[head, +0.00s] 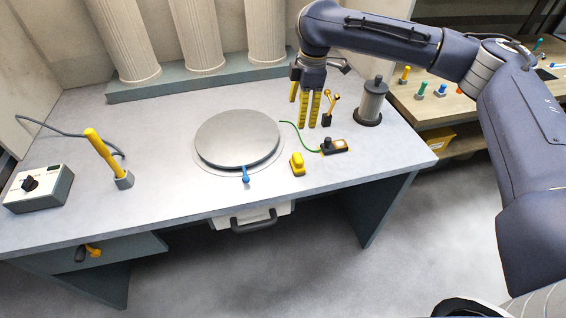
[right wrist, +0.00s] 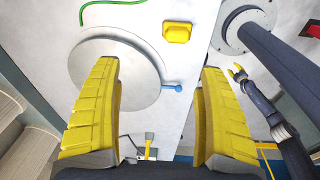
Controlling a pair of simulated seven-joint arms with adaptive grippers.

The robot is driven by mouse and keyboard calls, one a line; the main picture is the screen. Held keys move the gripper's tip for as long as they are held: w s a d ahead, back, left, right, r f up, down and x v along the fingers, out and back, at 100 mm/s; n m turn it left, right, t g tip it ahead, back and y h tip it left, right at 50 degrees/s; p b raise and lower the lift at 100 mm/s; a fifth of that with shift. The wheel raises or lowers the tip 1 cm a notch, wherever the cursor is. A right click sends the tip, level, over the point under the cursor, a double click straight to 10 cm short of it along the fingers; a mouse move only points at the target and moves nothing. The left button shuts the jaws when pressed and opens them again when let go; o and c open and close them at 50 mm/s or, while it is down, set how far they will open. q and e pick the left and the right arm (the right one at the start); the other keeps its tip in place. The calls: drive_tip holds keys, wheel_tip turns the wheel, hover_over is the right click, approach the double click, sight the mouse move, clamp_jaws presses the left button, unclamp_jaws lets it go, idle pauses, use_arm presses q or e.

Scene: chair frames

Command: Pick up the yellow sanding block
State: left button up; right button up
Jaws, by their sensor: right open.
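The yellow sanding block (head: 297,163) sits on the grey bench, just right of a round metal disc. In the right wrist view the yellow block (right wrist: 178,32) lies beyond the open fingers, at the upper middle. My right gripper (head: 308,122) is open and empty, its yellow fingers pointing down toward the back of the bench, behind the block and apart from it. Its two fingers (right wrist: 158,66) also frame the right wrist view. An arm with small yellow fingers, apparently my left gripper (right wrist: 238,73), shows at the right of that view; its opening is too small to judge.
The metal disc (head: 238,138) has a blue handle (head: 246,175) at its front. A black-and-orange device (head: 334,146) with a green cable lies right of the block. A grey canister (head: 371,102) stands behind it. A control box (head: 38,188) and yellow-handled tool (head: 104,152) are at left.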

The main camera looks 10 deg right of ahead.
sight(298, 156)
drive_tip(key=shift+n+g+h, duration=0.4)
drive_tip(key=shift+n+h, duration=0.1)
drive_tip(key=shift+h, duration=0.1)
drive_tip(key=f, duration=0.5)
drive_tip(key=s+f, duration=0.1)
drive_tip(key=f, duration=0.5)
drive_tip(key=s+a+f, duration=0.1)
drive_tip(key=f, duration=0.5)
drive_tip(key=shift+s+f, duration=0.2)
drive_tip(key=shift+s, duration=0.05)
drive_tip(key=c, duration=1.3)
